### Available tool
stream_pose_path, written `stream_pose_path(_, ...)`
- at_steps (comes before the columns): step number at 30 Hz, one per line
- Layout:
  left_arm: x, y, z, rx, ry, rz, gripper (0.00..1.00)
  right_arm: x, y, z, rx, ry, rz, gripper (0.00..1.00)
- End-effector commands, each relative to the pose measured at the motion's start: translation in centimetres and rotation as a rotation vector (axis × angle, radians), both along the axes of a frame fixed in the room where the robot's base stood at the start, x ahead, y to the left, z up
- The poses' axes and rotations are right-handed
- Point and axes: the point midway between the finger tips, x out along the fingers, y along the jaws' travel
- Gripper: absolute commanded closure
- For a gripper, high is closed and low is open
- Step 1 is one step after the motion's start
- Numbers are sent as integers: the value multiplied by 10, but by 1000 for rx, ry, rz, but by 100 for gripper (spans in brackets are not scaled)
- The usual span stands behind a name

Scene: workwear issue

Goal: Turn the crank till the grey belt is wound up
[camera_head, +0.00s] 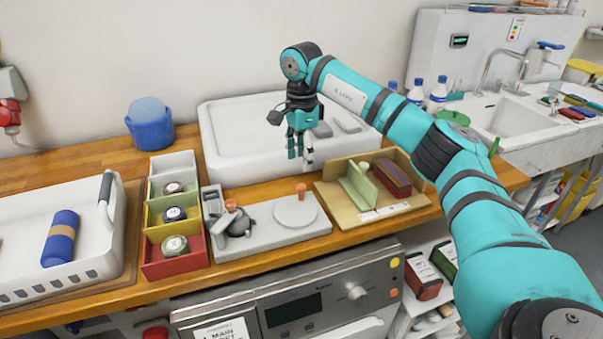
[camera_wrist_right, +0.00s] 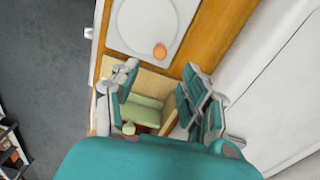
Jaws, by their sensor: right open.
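A light grey winding device (camera_head: 275,241) stands on the wooden counter. It has a round disc (camera_head: 296,211) with an upright orange knob (camera_head: 301,190), and at its left a dark grey coil (camera_head: 240,223), likely the grey belt, beside another orange part. How far the belt is wound I cannot tell. In the right wrist view the disc (camera_wrist_right: 145,25) and its orange knob (camera_wrist_right: 159,51) show ahead of the fingers. My left gripper is not in view.
A white basket (camera_head: 100,262) with a blue roll is farther left. Right of the device is a wooden holder (camera_head: 345,208) with upright pieces.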

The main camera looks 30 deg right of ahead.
Motion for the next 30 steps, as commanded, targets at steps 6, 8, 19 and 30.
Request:
stream_pose_path(6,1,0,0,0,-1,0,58,0,0,31,1,-1,0,54)
stream_pose_path(8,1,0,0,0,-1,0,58,0,0,35,1,0,0,54)
stream_pose_path(19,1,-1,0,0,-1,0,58,0,0,38,0,1,1,54)
stream_pose_path(30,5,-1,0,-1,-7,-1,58,0,0,37,0,1,0,54)
